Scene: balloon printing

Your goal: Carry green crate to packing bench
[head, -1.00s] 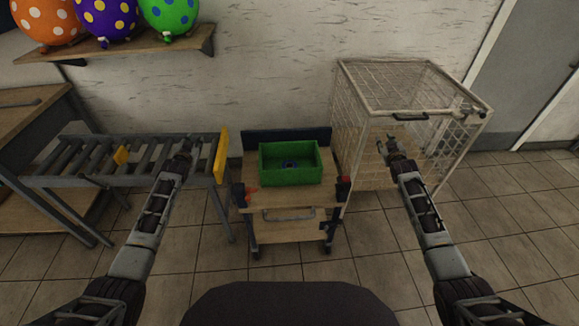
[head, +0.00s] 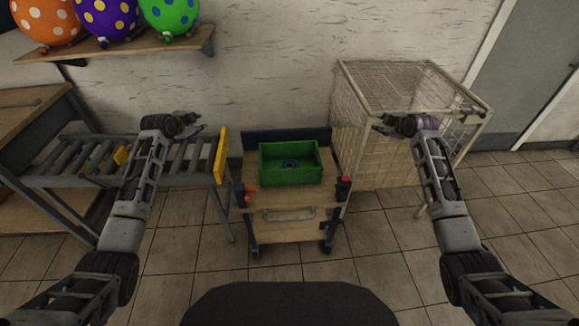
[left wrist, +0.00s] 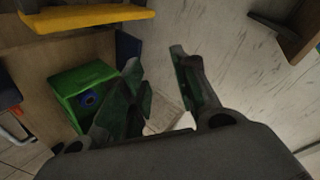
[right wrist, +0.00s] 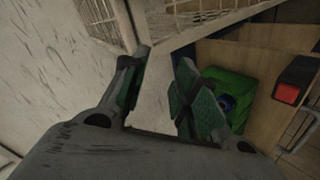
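The green crate (head: 291,164) sits upright on the wooden cart (head: 287,228), with a dark blue round thing (head: 290,164) inside. My left gripper (head: 197,124) is open and empty, above and to the left of the crate. My right gripper (head: 378,124) is open and empty, above and to the right of it. Neither touches the crate. The crate shows partly behind the fingers in the left wrist view (left wrist: 82,84) and in the right wrist view (right wrist: 238,88). I cannot tell which surface is the packing bench.
A roller conveyor (head: 85,158) with a yellow end plate (head: 221,156) stands left of the cart. A wire cage (head: 400,75) stands close on the right. A wooden bench (head: 28,110) is at far left. A shelf (head: 130,45) with balloons hangs above. Tiled floor lies clear at right.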

